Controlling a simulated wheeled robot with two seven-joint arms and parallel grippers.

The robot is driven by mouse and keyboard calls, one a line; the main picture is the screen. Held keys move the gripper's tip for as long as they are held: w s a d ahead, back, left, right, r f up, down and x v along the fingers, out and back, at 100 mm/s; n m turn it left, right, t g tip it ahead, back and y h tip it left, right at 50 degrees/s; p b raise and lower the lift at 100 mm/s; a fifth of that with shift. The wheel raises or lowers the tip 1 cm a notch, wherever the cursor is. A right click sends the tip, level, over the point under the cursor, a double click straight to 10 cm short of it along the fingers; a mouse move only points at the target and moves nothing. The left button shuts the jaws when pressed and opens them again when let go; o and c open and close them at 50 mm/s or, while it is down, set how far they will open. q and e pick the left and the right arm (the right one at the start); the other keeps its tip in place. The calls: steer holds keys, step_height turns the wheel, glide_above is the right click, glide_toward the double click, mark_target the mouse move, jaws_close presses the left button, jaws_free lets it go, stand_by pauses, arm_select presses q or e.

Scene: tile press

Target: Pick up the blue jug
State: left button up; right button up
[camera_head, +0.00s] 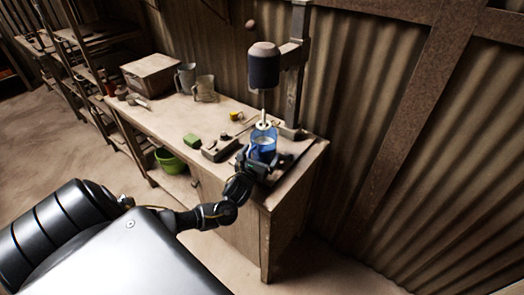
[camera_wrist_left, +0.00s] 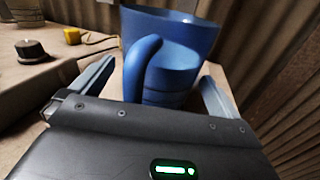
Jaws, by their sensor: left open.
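The blue jug (camera_head: 263,145) stands upright at the near right end of the workbench, below the drill-like press (camera_head: 264,70). Its top is open and something pale shows inside. My left gripper (camera_head: 250,166) reaches it from the front. In the left wrist view the jug (camera_wrist_left: 185,50) fills the middle, its curved handle facing me. The two fingers of my left gripper (camera_wrist_left: 158,90) are spread apart, one on each side of the handle. I cannot tell whether they touch the jug. My right gripper is not in view.
A corrugated wall (camera_head: 400,150) closes the right side.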

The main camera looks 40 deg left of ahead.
arm_select(q)
steer(key=shift+c, duration=0.4)
steer(key=c, duration=1)
steer(key=shift+c, duration=1.1)
steer(key=shift+r, duration=0.1)
steer(key=shift+c, duration=0.3)
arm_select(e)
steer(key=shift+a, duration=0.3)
arm_select(q)
steer(key=shift+r, duration=0.1)
steer(key=shift+r+b, duration=0.3)
steer(key=shift+r, duration=0.9)
steer(key=b+v, duration=0.1)
steer(key=v, duration=1.6)
steer(key=shift+s+r+b, duration=0.4)
steer(key=shift+r, duration=0.1)
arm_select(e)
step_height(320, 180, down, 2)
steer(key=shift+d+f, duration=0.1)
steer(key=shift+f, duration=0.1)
arm_select(q)
steer(key=shift+s+d, duration=0.1)
